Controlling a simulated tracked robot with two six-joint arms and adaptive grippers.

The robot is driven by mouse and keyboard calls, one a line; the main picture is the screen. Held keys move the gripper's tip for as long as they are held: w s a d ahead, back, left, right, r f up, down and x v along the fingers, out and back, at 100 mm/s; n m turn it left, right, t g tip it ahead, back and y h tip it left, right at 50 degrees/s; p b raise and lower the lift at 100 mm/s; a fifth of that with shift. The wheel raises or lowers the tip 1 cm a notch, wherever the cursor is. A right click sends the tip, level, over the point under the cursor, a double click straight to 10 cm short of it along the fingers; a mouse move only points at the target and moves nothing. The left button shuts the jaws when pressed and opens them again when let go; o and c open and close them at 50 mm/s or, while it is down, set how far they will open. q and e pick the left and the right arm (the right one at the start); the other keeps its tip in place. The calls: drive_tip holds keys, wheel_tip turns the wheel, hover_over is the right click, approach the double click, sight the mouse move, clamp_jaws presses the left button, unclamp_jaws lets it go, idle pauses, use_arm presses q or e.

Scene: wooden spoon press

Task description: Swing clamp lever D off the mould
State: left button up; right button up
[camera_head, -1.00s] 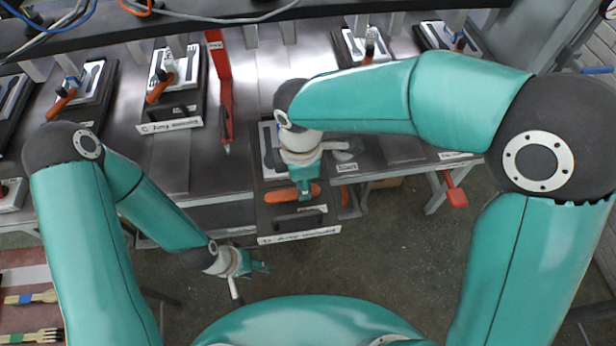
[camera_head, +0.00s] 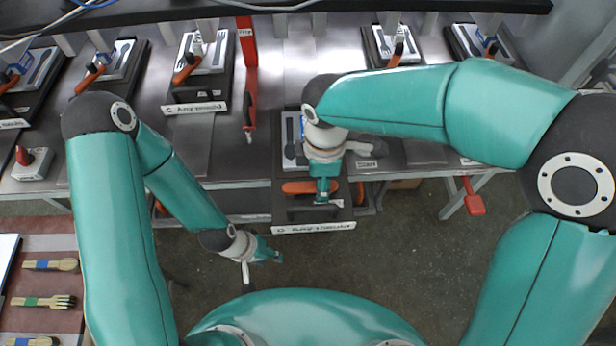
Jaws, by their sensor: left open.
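The central mould station has an orange clamp lever (camera_head: 298,187) lying crosswise on its pulled-out dark tray. The tray's white front label (camera_head: 313,227) is hard to read; its letter looks like D. A pale mould plate (camera_head: 290,140) shows behind the lever, partly hidden by my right arm. My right gripper (camera_head: 323,196) points down at the lever's right part and covers some of it. I cannot tell whether it touches the lever or how its fingers stand. My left gripper (camera_head: 270,257) is open and empty, over the floor in front of and left of the tray.
Station C (camera_head: 194,108), with its own orange lever, stands at the left on the metal bench. A red-handled tool (camera_head: 249,112) lies between the stations. A red-topped box (camera_head: 34,162) is at the far left. Open floor lies in front.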

wheel_tip(320, 180, up, 12)
idle(0.6)
idle(0.4)
